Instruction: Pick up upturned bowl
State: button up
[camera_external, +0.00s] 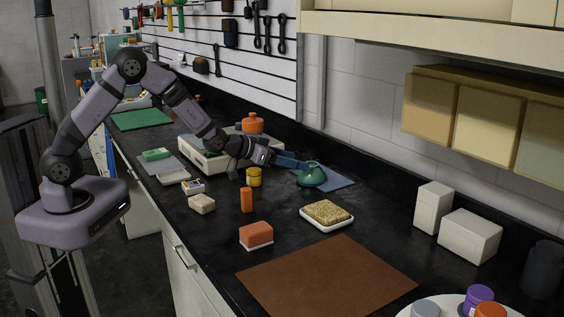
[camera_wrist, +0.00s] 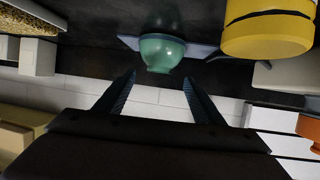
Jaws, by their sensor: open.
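The green bowl (camera_external: 312,177) stands upside down, its narrow foot up, on a blue mat (camera_external: 338,180) near the back of the black counter. My gripper (camera_external: 292,163) reaches towards it from the left, with blue fingers close beside the bowl. In the wrist view, which looks inverted, the bowl (camera_wrist: 162,50) lies just ahead of my gripper (camera_wrist: 158,82), roughly between the lines of the two spread fingers. The fingers are open and nothing is between them. Whether a finger touches the bowl I cannot tell.
A yellow container (camera_external: 254,177) stands left of the bowl, below my wrist; it looms large in the wrist view (camera_wrist: 265,30). A white appliance with an orange pot (camera_external: 253,124) stands behind my forearm. A sponge-like block on a tray (camera_external: 326,213) is in front. The brown mat (camera_external: 325,278) is bare.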

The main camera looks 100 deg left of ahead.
aim_at(311, 166)
jog(key=shift+p+x, duration=1.6)
jog(key=shift+x, duration=2.05)
jog(key=shift+d+r, duration=0.1)
jog(key=shift+c, duration=0.4)
jog(key=c, duration=1.3)
